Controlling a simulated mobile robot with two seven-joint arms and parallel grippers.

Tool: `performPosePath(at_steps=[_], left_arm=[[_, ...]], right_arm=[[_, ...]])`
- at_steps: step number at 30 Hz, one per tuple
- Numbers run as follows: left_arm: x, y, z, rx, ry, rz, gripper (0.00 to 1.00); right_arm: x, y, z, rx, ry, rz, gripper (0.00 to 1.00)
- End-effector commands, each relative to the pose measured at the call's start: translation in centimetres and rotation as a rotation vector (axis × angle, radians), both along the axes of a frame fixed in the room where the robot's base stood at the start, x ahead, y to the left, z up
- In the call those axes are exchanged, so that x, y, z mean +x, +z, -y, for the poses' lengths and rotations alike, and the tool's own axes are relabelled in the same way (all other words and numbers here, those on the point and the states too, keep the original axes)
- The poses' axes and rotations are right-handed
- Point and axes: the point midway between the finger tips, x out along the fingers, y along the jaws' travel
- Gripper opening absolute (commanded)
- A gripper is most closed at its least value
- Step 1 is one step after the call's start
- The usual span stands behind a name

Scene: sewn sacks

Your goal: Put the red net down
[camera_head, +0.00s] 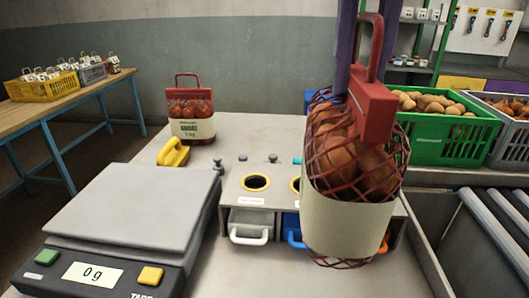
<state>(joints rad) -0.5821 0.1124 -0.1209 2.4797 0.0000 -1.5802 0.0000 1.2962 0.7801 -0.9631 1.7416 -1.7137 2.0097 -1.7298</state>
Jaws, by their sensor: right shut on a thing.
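A red net (347,150) of brown onion-like or potato-like produce, with a red top, a loop handle and a blank cream band, hangs upright in front of me. My right gripper (362,75), with purple fingers, is shut on its red top. The net hangs in front of a grey drawer unit and hides part of it. Whether its bottom touches anything is unclear. A second red net (191,108) with a printed 1 kg label stands upright at the back of the grey table (250,131). My left gripper is not in view.
A scale (140,210) reading 0 g, its plate empty, stands at the left. A yellow-handled tool (173,153) lies behind it. The drawer unit (256,200) has round holes. A green crate (443,128) of produce and rollers (495,235) are at the right.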

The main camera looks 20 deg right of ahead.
Motion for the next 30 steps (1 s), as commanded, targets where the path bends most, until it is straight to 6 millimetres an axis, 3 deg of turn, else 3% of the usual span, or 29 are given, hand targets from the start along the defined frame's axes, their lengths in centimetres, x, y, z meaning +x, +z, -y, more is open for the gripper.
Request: performPosePath(at_steps=[12, 18, 23, 30], left_arm=[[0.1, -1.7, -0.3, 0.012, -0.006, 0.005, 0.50], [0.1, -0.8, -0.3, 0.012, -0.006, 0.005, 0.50], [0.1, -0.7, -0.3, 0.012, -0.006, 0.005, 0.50], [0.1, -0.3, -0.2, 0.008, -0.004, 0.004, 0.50]], right_arm=[[-0.2, -10.2, -0.1, 0.004, -0.002, -0.006, 0.00], [0.0, -13.2, 0.0, 0.002, -0.001, -0.001, 0.00], [0.0, -14.3, 0.0, 0.002, -0.001, 0.001, 0.00], [-0.1, -17.4, 0.0, 0.002, -0.001, -0.001, 0.00]])
